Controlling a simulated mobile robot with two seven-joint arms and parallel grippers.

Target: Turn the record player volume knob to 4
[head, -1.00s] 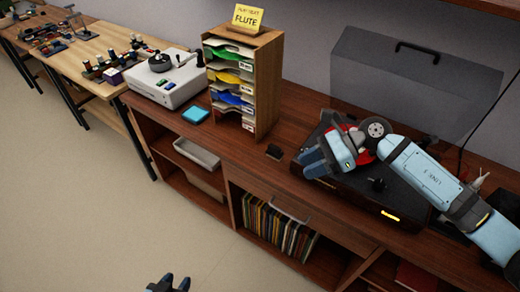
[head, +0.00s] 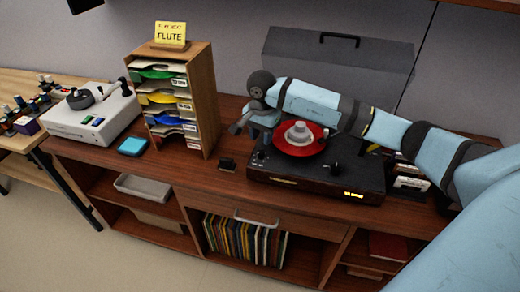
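The record player (head: 310,180) is a low black box on the wooden cabinet, with a red record (head: 300,148) on top and a pale grey piece at its centre. A small dark knob (head: 335,168) stands on its top right of the record, and a yellow light shows on its front right. Smaller dark controls (head: 259,157) sit near its left edge. The scale is too small to read. My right gripper (head: 242,127) is by the player's back left corner, pointing down and left, apart from the right knob; its opening is unclear. My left gripper is out of view.
A wooden sorter (head: 199,95) with coloured papers and a yellow FLUTE card (head: 171,35) stands left of the player. Further left are a blue pad (head: 133,146) and a white device (head: 95,122).

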